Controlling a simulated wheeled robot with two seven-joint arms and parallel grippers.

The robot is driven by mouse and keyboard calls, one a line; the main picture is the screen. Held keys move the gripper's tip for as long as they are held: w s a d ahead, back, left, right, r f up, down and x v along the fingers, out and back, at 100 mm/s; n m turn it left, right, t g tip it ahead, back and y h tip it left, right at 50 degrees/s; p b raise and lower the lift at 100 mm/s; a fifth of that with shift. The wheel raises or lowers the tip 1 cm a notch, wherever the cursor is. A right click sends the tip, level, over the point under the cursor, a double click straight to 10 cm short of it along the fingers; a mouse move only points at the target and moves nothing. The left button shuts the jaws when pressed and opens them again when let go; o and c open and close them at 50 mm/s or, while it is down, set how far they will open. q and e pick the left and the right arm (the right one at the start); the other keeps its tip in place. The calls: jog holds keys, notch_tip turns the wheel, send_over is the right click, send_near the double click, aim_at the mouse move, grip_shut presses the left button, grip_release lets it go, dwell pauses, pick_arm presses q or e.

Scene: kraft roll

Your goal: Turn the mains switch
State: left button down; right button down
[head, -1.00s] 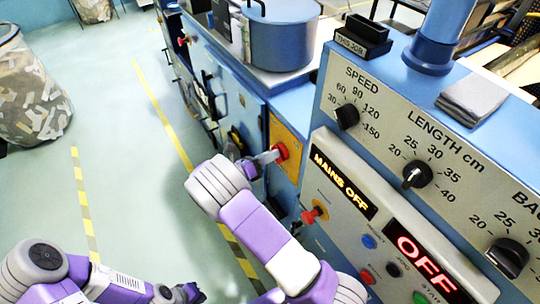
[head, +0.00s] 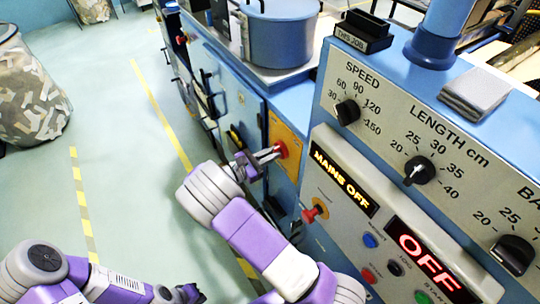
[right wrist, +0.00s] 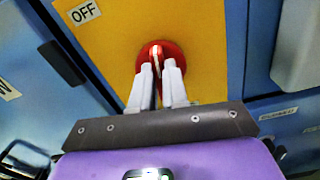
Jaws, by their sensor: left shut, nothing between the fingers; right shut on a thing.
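The mains switch is a red rotary knob (head: 281,149) on a yellow plate (head: 290,133) on the blue cabinet's side. In the right wrist view the red knob (right wrist: 152,47) has a pale stripe close to upright, and an OFF label (right wrist: 84,13) sits up and left of it. My right gripper (head: 270,154) reaches the knob; in the wrist view its pale fingers (right wrist: 160,70) are shut on the knob's handle, partly hiding it. The display (head: 343,181) reads MAINS OFF. My left gripper (head: 192,294) is low at the picture's bottom, shut and empty, away from the switch.
The control panel with a speed dial (head: 347,112), a length dial (head: 419,170) and a red OFF display (head: 428,254) stands right of my right arm. Another red knob (head: 314,212) sits below the mains display. Open floor lies left; a waste bag (head: 30,95) stands there.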

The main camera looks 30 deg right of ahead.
jog(key=shift+s+f+m+b, duration=0.1)
jog(key=shift+m+b, duration=0.55)
jog(key=shift+m, duration=1.15)
jog(key=shift+s+m+b, duration=0.1)
jog(key=shift+m+b, duration=0.55)
jog(key=shift+m, duration=1.15)
jog(key=c, duration=1.1)
grip_release()
jog(key=shift+c, duration=0.2)
jog(key=a, duration=0.7)
jog(key=shift+s+a, duration=0.25)
jog(key=shift+a, duration=0.05)
